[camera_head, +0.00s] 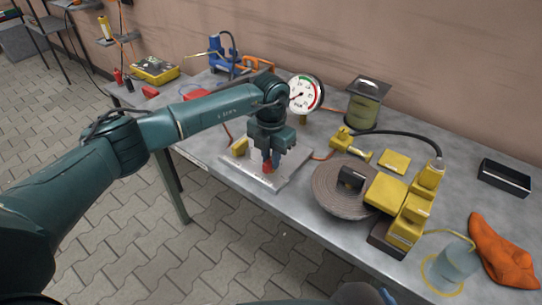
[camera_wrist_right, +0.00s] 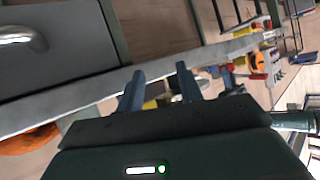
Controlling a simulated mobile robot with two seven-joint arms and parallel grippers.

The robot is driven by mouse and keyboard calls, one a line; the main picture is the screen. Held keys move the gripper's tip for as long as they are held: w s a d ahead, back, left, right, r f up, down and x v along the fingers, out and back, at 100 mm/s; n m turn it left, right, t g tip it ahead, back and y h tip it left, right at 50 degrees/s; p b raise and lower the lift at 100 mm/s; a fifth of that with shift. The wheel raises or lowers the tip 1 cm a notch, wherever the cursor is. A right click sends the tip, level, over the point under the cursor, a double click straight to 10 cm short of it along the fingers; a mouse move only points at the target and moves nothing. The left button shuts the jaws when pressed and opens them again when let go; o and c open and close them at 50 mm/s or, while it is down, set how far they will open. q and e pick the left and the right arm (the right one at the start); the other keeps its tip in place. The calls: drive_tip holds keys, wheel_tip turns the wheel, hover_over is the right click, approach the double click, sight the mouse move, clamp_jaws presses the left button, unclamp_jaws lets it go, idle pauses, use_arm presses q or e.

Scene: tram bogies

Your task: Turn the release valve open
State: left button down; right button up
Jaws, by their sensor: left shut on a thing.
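My left gripper (camera_head: 269,163) points down over a light metal plate (camera_head: 262,183) on the workbench. It is shut on a small red part (camera_head: 267,169), which looks like the release valve's handle. The fingers hide most of this part, so I cannot tell how far it is turned.
Right of the plate are a coiled grey hose (camera_head: 338,190), a yellow pump-like device (camera_head: 398,205), a glass jar (camera_head: 455,266), an orange cloth (camera_head: 503,252) and a black tray (camera_head: 504,177). A lantern-like canister (camera_head: 367,103) stands behind. A blue vise-like tool (camera_head: 222,52) is at the back left.

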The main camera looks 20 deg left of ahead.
idle(0.5)
use_arm(q)
drive_tip(key=c, duration=1.4)
unclamp_jaws()
drive_tip(key=shift+o, duration=0.2)
wheel_tip(320, 180, up, 13)
drive_tip(key=shift+b, duration=0.3)
drive_tip(key=shift+r, duration=0.1)
